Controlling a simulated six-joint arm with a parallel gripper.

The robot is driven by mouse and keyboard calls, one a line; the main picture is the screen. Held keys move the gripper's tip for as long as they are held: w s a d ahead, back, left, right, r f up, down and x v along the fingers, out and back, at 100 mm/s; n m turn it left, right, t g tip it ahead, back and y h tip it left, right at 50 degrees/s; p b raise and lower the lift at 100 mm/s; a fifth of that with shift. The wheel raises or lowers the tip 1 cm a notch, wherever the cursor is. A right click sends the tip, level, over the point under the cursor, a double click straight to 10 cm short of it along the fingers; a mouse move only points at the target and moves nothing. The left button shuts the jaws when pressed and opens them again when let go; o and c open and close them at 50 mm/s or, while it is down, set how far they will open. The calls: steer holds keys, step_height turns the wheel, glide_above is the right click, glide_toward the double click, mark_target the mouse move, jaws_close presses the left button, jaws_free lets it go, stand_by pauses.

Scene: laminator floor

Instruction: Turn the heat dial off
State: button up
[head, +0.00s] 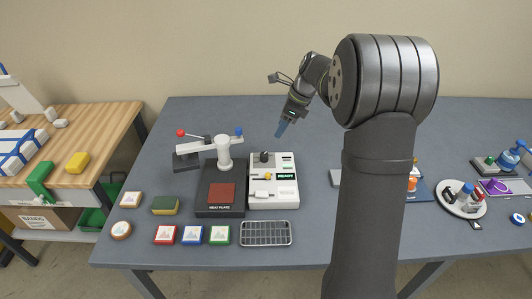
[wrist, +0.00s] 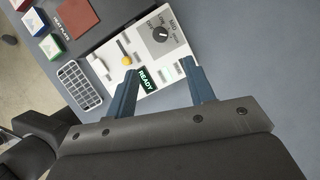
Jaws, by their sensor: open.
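The heat dial (head: 264,157) is a dark round knob at the top of a white control panel (head: 287,196), beside the heat plate. In the wrist view the dial (wrist: 160,34) is black with a white pointer line, on a grey plate with small printed marks. I cannot read for sure which mark it points to. My gripper (head: 281,129) is above the table, up and to the right of the dial in the head view. In the wrist view my gripper (wrist: 162,82) has two blue fingers spread apart with nothing between them. The dial lies beyond the fingertips, untouched.
The panel also has a yellow knob (wrist: 125,62), a white switch (head: 262,194) and a lit green READY display (head: 286,175). Left of it stand the heat plate (head: 221,195) and a white press arm (head: 205,146) with red and blue ball ends. A wire rack (head: 266,233) lies in front.

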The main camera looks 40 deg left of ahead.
mark_target(265, 154)
steer(key=x, duration=1.3)
steer(key=shift+s+a+f, duration=0.1)
steer(key=shift+f, duration=0.25)
steer(key=shift+c, duration=0.2)
steer(key=c, duration=1)
